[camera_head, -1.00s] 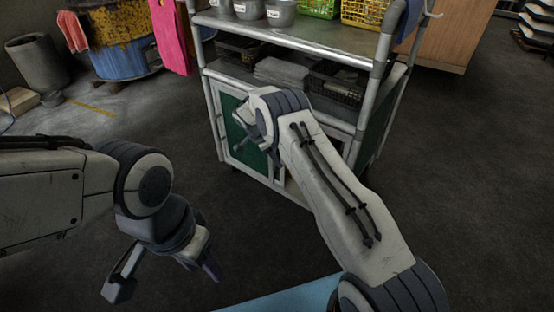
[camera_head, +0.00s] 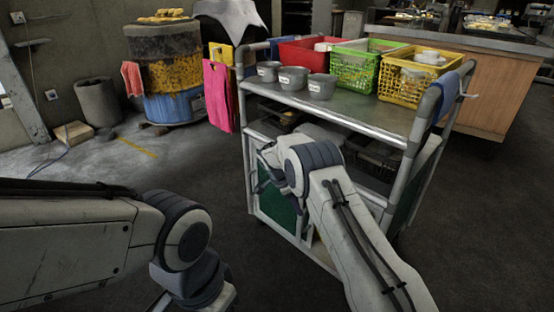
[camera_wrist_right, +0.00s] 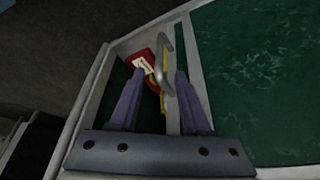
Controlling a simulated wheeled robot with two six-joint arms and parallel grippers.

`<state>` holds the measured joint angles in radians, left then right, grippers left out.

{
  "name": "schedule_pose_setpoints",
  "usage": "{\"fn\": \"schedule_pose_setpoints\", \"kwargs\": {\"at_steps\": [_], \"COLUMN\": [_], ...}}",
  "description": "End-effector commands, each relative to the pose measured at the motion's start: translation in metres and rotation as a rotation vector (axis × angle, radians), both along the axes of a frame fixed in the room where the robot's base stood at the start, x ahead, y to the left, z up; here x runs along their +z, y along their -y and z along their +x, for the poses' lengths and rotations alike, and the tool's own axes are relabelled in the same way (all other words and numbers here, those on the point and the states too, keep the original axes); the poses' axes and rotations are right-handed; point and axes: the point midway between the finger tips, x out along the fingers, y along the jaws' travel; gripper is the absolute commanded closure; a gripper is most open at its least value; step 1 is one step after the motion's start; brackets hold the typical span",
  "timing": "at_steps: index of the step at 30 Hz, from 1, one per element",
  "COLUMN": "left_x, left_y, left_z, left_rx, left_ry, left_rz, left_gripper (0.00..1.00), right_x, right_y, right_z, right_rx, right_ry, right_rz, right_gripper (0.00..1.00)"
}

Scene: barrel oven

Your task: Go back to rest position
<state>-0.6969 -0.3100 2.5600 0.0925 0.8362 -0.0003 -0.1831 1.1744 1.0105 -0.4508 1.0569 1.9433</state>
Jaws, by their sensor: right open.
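My right gripper (camera_head: 264,178) is in front of the cart's green-panelled lower cabinet (camera_head: 276,212), partly hidden behind its own wrist in the head view. In the right wrist view, my right gripper (camera_wrist_right: 158,82) shows two purple fingers apart, with nothing held between them. Beyond them are a metal handle (camera_wrist_right: 164,66) and a red object with a white label (camera_wrist_right: 146,68) inside a cabinet opening. I cannot tell whether a finger touches the handle. My left arm comes in from the left; its wrist (camera_head: 205,280) is at the bottom edge, and the left fingertips are cut off.
The metal cart's top (camera_head: 340,106) holds grey pots (camera_head: 321,87), a red crate (camera_head: 300,51), a green basket (camera_head: 354,70) and a yellow basket (camera_head: 414,78). A barrel oven (camera_head: 172,75) stands back left. Dark floor (camera_head: 490,220) is clear at right.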

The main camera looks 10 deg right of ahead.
Motion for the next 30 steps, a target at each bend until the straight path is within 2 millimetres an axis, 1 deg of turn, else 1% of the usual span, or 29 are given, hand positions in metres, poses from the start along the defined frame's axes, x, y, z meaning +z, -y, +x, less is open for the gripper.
{"fn": "schedule_pose_setpoints", "kwargs": {"at_steps": [2, 5, 8, 9, 11, 12, 14, 15, 16, 17, 18, 20, 21, 23, 24, 27, 30], "left_x": [0.001, 0.003, 0.006, 0.007, 0.009, 0.010, 0.012, 0.013, 0.014, 0.015, 0.016, 0.018, 0.019, 0.021, 0.022, 0.024, 0.026], "left_y": [0.000, 0.000, 0.000, 0.000, 0.000, 0.000, 0.000, 0.000, 0.000, 0.000, 0.000, 0.000, 0.000, 0.000, 0.000, 0.000, 0.000], "left_z": [0.000, 0.000, 0.000, 0.000, 0.000, 0.000, 0.000, 0.000, 0.000, 0.000, 0.000, 0.000, 0.000, 0.000, 0.000, 0.000, 0.000], "left_rx": [0.000, 0.000, 0.000, 0.000, 0.000, 0.000, 0.000, 0.000, 0.000, 0.000, 0.000, 0.000, 0.000, 0.000, 0.000, 0.000, 0.000], "left_ry": [0.000, 0.000, 0.000, 0.000, 0.000, 0.000, 0.000, 0.000, 0.000, 0.000, 0.000, 0.000, 0.000, 0.000, 0.000, 0.000, 0.000], "left_rz": [0.000, 0.000, 0.000, 0.000, 0.000, 0.000, 0.000, 0.000, 0.000, 0.000, 0.000, 0.000, 0.000, 0.000, 0.000, 0.000, 0.000], "left_gripper": [0.50, 0.50, 0.50, 0.50, 0.50, 0.50, 0.50, 0.50, 0.50, 0.50, 0.50, 0.50, 0.50, 0.50, 0.50, 0.50, 0.50], "right_x": [0.005, 0.026, 0.062, 0.080, 0.105, 0.121, 0.143, 0.156, 0.166, 0.175, 0.186, 0.201, 0.209, 0.219, 0.224, 0.230, 0.232], "right_y": [-0.003, -0.020, -0.048, -0.061, -0.080, -0.092, -0.107, -0.115, -0.122, -0.126, -0.132, -0.139, -0.142, -0.144, -0.144, -0.141, -0.136], "right_z": [-0.001, -0.009, -0.029, -0.041, -0.064, -0.080, -0.107, -0.126, -0.141, -0.156, -0.177, -0.210, -0.232, -0.264, -0.284, -0.328, -0.364], "right_rx": [0.017, 0.101, 0.269, 0.356, 0.492, 0.584, 0.724, 0.817, 0.887, 0.956, 1.051, 1.192, 1.285, 1.421, 1.506, 1.688, 1.841], "right_ry": [-0.005, -0.028, -0.076, -0.100, -0.136, -0.158, -0.190, -0.209, -0.222, -0.235, -0.253, -0.273, -0.285, -0.301, -0.308, -0.324, -0.331], "right_rz": [0.004, 0.023, 0.059, 0.076, 0.102, 0.119, 0.143, 0.157, 0.168, 0.177, 0.190, 0.207, 0.217, 0.229, 0.237, 0.248, 0.254], "right_gripper": [0.53, 0.53, 0.53, 0.53, 0.53, 0.53, 0.53, 0.53, 0.53, 0.53, 0.53, 0.53, 0.53, 0.53, 0.53, 0.53, 0.53]}}
